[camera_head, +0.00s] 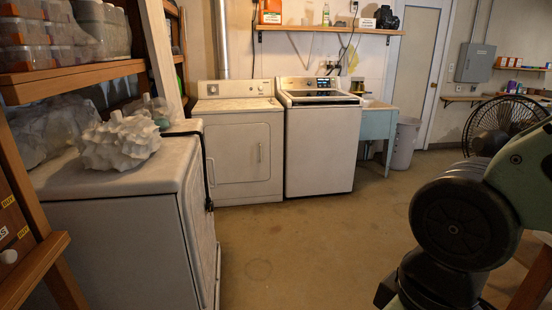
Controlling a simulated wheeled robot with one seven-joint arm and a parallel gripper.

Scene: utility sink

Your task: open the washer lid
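The washer (318,148) is a white top-loader against the back wall, right of centre, with a dark control panel at its back edge. Its lid (318,96) lies on top and looks closed; the lid's fine edges are too small to make out. My arm (463,225) fills the lower right of the picture, dark and pale green, well in front of the washer. My gripper does not show in this view.
A white dryer (243,150) stands left of the washer. A blue-legged sink table (378,122) and a grey bin (404,143) stand right of it. A white chest (125,220) blocks the left front. A fan (500,120) stands at right. The middle floor (290,245) is clear.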

